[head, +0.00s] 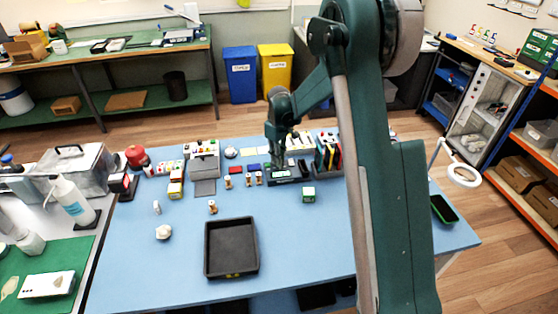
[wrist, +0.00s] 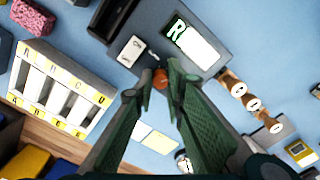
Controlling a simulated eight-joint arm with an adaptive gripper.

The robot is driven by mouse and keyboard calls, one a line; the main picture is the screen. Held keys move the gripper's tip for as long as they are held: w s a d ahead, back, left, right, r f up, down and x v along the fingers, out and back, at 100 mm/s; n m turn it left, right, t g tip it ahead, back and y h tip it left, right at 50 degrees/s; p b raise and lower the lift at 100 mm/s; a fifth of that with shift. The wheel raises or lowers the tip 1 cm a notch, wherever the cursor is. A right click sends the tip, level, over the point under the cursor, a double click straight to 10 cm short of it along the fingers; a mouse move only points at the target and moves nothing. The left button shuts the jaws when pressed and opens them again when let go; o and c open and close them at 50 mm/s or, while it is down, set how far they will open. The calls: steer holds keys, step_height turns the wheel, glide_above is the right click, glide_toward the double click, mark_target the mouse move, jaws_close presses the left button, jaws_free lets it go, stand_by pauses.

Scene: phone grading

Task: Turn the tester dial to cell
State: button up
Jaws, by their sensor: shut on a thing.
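The tester (wrist: 150,22) is a dark grey box. In the wrist view it has a lit screen (wrist: 197,42) with a large letter R at its left end and a white switch (wrist: 131,50). A small orange-red dial (wrist: 160,76) sits at the tester's edge, between my fingertips. My gripper (wrist: 159,82) is shut on this dial, and the fingers partly cover it. I cannot read the dial's pointer or the word cell. In the head view my gripper (head: 279,160) is down at the tester (head: 283,178) at the back of the blue table.
Several small wooden stamps (wrist: 231,82) stand beside the tester. A white slotted rack (wrist: 60,88) is at the left of the wrist view. In the head view a black tray (head: 231,222) lies in front, and a green-and-white box (head: 308,194) is close right. The front left is mostly clear.

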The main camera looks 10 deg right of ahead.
steer(key=shift+m, duration=1.3)
steer(key=o, duration=0.6)
steer(key=shift+r, duration=0.15)
step_height(320, 180, up, 12)
steer(key=shift+f, duration=0.1)
